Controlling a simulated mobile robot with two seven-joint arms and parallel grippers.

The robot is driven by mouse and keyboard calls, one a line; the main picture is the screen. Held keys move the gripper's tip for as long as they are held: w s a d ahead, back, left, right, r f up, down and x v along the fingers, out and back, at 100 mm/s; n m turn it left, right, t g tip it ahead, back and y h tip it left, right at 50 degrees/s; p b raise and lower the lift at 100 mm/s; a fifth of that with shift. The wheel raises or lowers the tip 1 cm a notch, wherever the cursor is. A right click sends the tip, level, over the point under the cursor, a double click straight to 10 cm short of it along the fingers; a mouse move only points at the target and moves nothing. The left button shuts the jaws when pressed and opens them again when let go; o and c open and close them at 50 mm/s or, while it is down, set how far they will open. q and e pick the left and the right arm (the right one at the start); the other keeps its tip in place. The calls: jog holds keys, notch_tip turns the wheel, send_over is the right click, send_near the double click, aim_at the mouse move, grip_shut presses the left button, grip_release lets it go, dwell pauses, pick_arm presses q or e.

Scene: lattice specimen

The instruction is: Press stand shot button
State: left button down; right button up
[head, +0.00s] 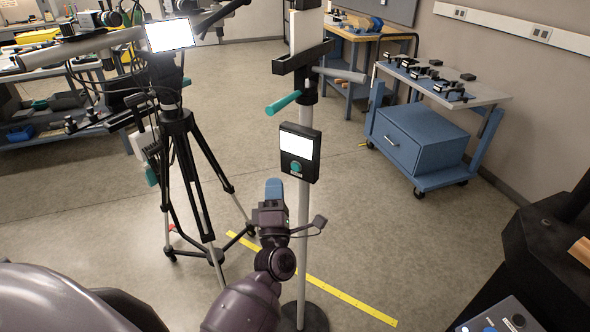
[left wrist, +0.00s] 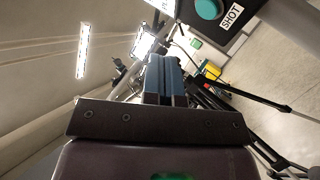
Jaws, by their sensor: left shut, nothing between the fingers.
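The stand (head: 304,230) is a light grey pole on a round dark base. A dark control box (head: 313,143) is fixed to it, with a bright white screen (head: 297,145) and a round teal button (head: 296,167) below the screen. In the left wrist view the teal button (left wrist: 207,8) is cut by the top edge, beside a white label reading SHOT (left wrist: 231,17). My left gripper (head: 274,188) is shut and empty, its blue fingers upright just below and left of the box. The blue fingertips (left wrist: 164,72) appear apart from the button. My right gripper is not seen.
A black camera tripod (head: 176,125) with a lit screen stands left of the stand. A teal-ended handle (head: 283,103) sticks out above the box. A blue cart (head: 425,138) stands back right. Yellow tape (head: 340,295) crosses the floor.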

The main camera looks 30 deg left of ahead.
aim_at(296, 167)
pick_arm(q)
jog(key=shift+w+b, duration=0.4)
jog(key=shift+w, duration=1.6)
jog(key=shift+w, duration=0.15)
dwell(0.5)
jog(key=shift+w, duration=0.25)
